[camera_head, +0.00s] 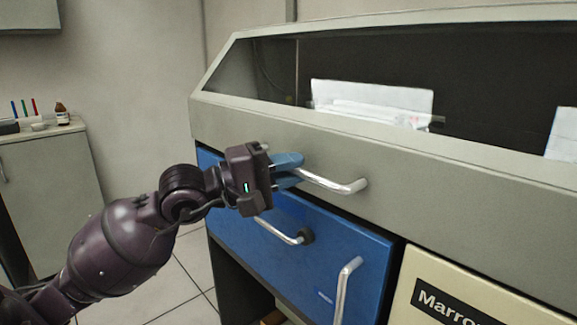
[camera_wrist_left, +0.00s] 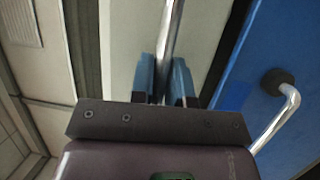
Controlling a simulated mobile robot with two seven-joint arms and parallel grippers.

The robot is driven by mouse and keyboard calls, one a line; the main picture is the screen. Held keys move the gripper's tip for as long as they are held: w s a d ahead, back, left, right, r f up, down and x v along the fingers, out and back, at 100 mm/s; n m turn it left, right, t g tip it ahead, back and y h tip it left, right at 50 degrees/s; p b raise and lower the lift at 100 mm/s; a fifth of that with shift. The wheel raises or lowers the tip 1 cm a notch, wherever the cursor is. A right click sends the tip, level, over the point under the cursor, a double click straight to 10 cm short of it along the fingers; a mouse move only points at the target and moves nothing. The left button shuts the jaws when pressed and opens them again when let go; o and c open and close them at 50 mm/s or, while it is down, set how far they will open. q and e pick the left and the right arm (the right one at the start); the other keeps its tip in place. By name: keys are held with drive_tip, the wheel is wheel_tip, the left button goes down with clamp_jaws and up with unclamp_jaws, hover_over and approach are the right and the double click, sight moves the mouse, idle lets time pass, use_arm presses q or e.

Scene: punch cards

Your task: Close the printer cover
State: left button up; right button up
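The grey printer cover (camera_head: 430,185) spans the upper part of the machine, with a slanted clear window along its top. A metal bar handle (camera_head: 345,187) is on its front; the bar also shows in the left wrist view (camera_wrist_left: 171,35). My left gripper (camera_head: 286,170) is at the left end of this handle. In the left wrist view its two blue fingers (camera_wrist_left: 166,80) lie closely on either side of the bar and look shut on it. The gripper body hides that end of the handle. My right gripper is out of view.
Below the cover is a blue front (camera_head: 335,255) with two more metal handles, beside a cream panel (camera_head: 455,295) with a black label. White paper (camera_head: 375,97) shows behind the window. A grey cabinet (camera_head: 55,180) with small items stands at left; tiled floor lies between.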

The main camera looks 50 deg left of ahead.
use_arm(q)
drive_tip(key=shift+o, duration=0.7)
drive_tip(key=shift+w+f, duration=0.25)
drive_tip(key=shift+f, duration=0.25)
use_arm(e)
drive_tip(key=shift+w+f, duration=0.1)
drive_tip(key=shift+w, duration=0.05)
use_arm(q)
drive_tip(key=shift+s, duration=0.1)
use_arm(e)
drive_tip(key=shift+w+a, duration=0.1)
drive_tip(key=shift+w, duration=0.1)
use_arm(q)
drive_tip(key=r+p+v, duration=0.1)
drive_tip(key=p+v, duration=0.1)
drive_tip(key=v, duration=0.8)
drive_tip(key=shift+s+f, duration=0.25)
drive_tip(key=shift+s, duration=0.1)
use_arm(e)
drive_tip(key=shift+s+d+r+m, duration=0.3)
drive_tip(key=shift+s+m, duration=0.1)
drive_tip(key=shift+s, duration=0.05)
use_arm(q)
drive_tip(key=shift+a, duration=0.1)
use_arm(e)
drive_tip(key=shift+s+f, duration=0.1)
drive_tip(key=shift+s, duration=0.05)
